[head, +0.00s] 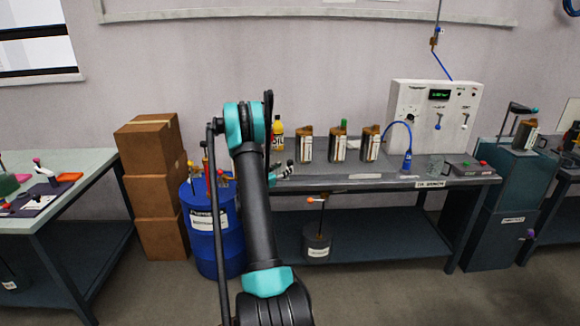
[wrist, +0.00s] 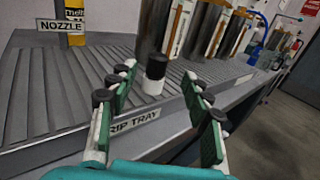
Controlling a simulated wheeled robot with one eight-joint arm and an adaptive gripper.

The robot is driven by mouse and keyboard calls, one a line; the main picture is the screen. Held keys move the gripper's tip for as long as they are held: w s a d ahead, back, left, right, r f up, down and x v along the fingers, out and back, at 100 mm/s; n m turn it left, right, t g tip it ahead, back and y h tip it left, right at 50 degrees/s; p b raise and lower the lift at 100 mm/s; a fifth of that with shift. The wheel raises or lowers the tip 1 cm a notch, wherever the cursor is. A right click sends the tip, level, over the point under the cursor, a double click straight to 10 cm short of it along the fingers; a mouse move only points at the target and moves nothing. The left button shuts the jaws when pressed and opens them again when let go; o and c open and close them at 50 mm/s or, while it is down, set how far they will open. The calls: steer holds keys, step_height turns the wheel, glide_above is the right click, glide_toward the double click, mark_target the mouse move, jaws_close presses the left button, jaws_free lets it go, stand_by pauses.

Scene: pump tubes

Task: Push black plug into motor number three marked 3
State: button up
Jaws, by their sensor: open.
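A small plug with a black top and white lower part (wrist: 155,70) stands upright on the ribbed drip tray (wrist: 60,90) in the wrist view. My gripper (wrist: 160,84) is open, its green-padded fingers spread to either side, with the plug just beyond and between the fingertips. I cannot tell whether it touches them. In the head view my gripper (head: 284,171) is at the bench's left end, and I cannot make out the plug there. Three copper-and-grey motors (head: 305,145), (head: 338,146), (head: 371,143) stand in a row on the bench. Their number marks are not legible; the middle one has a green top.
A yellow oil bottle (head: 277,132) stands left of the motors. A blue bottle with a curved hose (head: 407,161) is right of them, before a white control panel (head: 435,115). A blue drum (head: 210,235) and stacked boxes (head: 155,190) stand at the left.

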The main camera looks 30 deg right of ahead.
mark_target(288, 164)
steer(key=shift+w+x, duration=0.2)
steer(key=shift+x, duration=2.95)
jaws_close()
